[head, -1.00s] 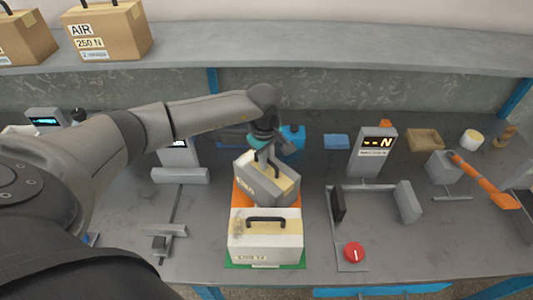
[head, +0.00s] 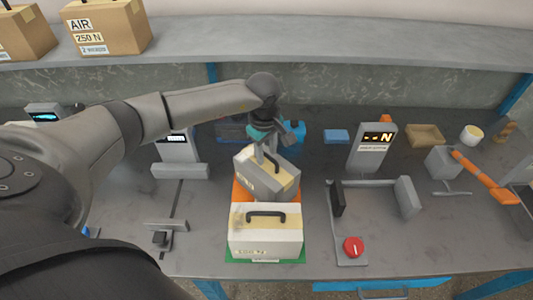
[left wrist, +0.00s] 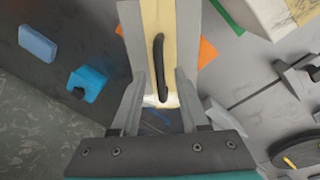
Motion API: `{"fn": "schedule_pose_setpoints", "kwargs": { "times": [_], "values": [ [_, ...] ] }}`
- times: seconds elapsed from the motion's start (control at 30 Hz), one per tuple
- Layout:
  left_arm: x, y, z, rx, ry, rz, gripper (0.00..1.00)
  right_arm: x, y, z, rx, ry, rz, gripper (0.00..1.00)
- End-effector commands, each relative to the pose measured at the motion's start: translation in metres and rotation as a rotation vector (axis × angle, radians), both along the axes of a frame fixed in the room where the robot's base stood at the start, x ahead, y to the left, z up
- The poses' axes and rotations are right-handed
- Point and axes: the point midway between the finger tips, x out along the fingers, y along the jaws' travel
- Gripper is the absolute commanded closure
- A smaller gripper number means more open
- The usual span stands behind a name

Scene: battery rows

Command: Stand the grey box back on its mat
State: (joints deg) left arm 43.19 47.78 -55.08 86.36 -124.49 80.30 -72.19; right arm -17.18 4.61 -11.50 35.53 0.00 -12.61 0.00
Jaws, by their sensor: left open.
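The grey box (head: 257,178), with a cream band and dark handle on top, is on the orange mat (head: 238,194) behind a cream box. It sits turned at an angle to the mat, whose orange shows at its left side. I cannot tell whether its base lies flat. My left gripper (head: 266,156) is over its top, open. In the left wrist view, the open fingers (left wrist: 160,75) are either side of the dark handle (left wrist: 159,62), with the grey box's cream band (left wrist: 174,22) below. My right gripper is out of view.
The cream box (head: 262,238) stands on a green mat (head: 234,257) just in front. A lit display (head: 372,148), grey fixture and red knob (head: 353,247) stand right. A blue block (head: 293,133) is behind. Cartons (head: 108,28) sit on the shelf above.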

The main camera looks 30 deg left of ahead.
Motion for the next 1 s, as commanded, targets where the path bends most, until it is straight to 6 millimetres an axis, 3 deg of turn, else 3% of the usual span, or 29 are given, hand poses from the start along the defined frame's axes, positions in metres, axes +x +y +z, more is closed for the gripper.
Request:
{"fn": "schedule_pose_setpoints", "kwargs": {
  "times": [0.3,0.5,1.0],
  "values": [
    [-0.007,-0.002,0.070,0.001,-0.006,0.000,0.55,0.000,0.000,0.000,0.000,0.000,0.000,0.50],
    [-0.011,-0.003,0.098,0.001,-0.003,0.000,0.55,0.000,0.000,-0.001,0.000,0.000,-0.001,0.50],
    [-0.013,-0.004,0.107,0.000,-0.001,0.001,0.55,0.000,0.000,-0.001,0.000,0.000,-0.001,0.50]
  ]
}}
